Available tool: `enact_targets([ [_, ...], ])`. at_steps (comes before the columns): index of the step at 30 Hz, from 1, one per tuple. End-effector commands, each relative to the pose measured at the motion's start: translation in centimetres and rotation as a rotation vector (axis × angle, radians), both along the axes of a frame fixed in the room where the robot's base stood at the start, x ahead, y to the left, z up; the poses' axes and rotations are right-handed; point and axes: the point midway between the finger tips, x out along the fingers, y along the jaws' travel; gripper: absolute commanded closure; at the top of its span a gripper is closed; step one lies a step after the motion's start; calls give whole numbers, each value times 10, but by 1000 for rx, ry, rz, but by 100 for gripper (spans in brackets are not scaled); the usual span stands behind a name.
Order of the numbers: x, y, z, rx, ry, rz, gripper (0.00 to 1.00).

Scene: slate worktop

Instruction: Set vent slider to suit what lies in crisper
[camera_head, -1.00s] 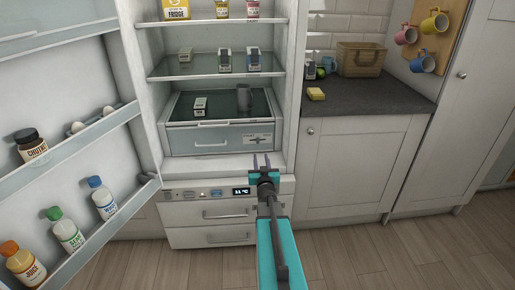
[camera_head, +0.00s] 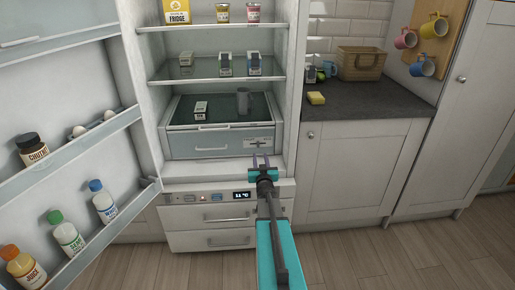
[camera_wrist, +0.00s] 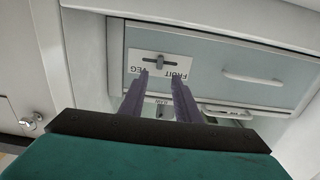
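The crisper drawer (camera_head: 208,145) is shut at the bottom of the fridge; I cannot make out what lies in it. The vent slider (camera_wrist: 160,62) sits on a white plate on its front, seen upside down in the wrist view, with VEG at the left and FRUIT at the right. Its knob looks near the middle of the slot. In the head view the plate (camera_head: 258,142) is small, at the drawer's right. My gripper (camera_head: 261,160) is open and empty, just below and in front of the plate. Its fingers (camera_wrist: 160,82) point at the plate's near edge, apparently short of the knob.
A carton (camera_head: 200,108) and a grey cup (camera_head: 242,102) stand above the crisper. The open fridge door (camera_head: 75,150) with bottles is at the left. A worktop (camera_head: 370,110) lies right.

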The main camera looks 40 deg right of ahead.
Motion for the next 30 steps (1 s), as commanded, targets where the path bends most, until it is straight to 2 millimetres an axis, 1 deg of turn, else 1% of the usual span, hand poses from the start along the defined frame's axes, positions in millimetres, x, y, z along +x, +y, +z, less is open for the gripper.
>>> enact_targets([
  [3,10,-8,0,-1,-1,0,70],
  [30,66,-57,0,0,0,-1,70],
])
